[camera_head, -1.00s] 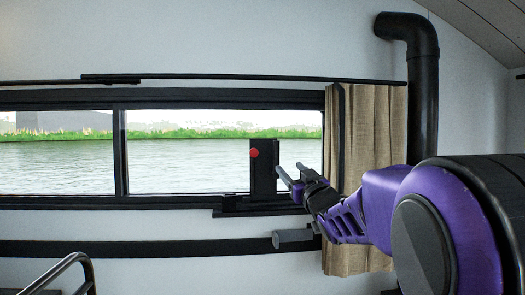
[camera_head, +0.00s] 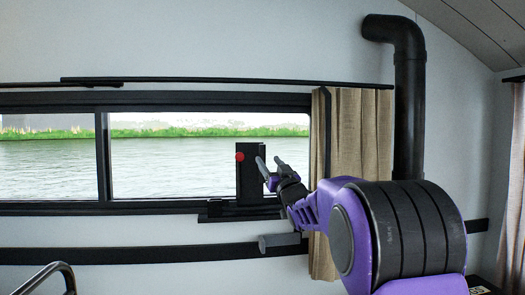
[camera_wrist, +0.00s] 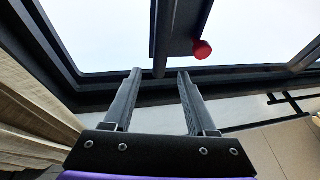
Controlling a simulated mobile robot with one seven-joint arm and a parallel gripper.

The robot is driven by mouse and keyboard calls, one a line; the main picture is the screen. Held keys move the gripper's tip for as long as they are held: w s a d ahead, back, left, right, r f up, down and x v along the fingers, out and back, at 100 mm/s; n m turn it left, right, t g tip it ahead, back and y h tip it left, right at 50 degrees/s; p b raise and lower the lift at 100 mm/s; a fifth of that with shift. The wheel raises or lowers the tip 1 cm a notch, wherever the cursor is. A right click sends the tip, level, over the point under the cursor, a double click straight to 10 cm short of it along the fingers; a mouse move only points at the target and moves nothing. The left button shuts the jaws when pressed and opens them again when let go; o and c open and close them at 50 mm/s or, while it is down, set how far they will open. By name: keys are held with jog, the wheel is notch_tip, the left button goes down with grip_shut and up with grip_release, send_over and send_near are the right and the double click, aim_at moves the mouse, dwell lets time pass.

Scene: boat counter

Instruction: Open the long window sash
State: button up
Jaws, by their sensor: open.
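The long window (camera_head: 210,101) has a dark frame, with a wide right pane and a narrower left pane split by a dark upright. A dark upright plate (camera_head: 249,178) with a red knob (camera_head: 240,157) stands at the right end of the wide pane. The plate (camera_wrist: 172,30) and red knob (camera_wrist: 202,49) also show in the wrist view. My gripper (camera_head: 268,165) is open and empty at the plate's right edge. In the wrist view my gripper (camera_wrist: 160,75) has the plate's lower end beyond its fingertips. I cannot tell if they touch.
A beige curtain (camera_head: 350,150) hangs right of the window, close to my arm. A black pipe (camera_head: 408,110) runs down the wall. A dark rail (camera_head: 150,252) lies below the window, and a metal tube (camera_head: 45,278) stands at lower left.

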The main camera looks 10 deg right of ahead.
aim_at(264, 154)
jog(key=p+x, duration=0.1)
jog(key=x, duration=0.5)
jog(key=shift+w+a+r, duration=0.1)
jog(key=shift+w+r, duration=0.05)
jog(key=shift+w, duration=0.1)
grip_shut()
dwell(1.2)
